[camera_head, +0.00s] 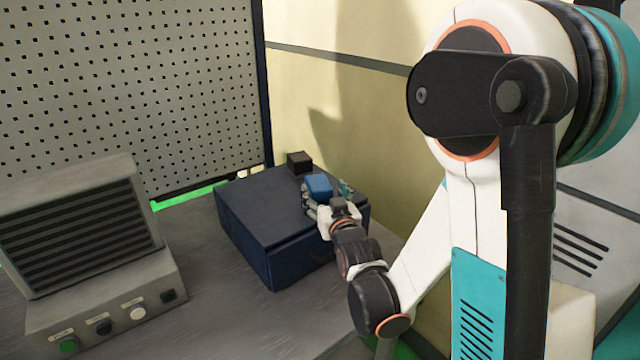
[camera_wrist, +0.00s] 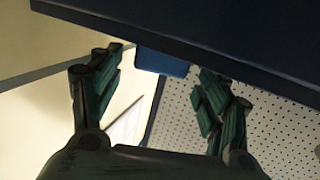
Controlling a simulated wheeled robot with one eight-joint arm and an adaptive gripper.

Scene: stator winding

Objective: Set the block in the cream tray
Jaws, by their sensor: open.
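A blue block (camera_head: 319,185) rests on top of the dark blue box (camera_head: 255,215) near its back right, in the head view. My gripper (camera_head: 326,193) is at the block with its fingers open, one on each side. In the wrist view, which shows the scene upside down, the block (camera_wrist: 162,62) lies between the two open fingertips (camera_wrist: 160,68), with gaps on both sides. I cannot make out a cream tray in either view.
A small black block (camera_head: 300,163) stands on the box's back corner, left of the blue block. A grey vented console (camera_head: 85,240) with knobs stands at the left. A perforated panel (camera_head: 120,90) and cream wall (camera_head: 340,110) close off the back. Bare table lies in front.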

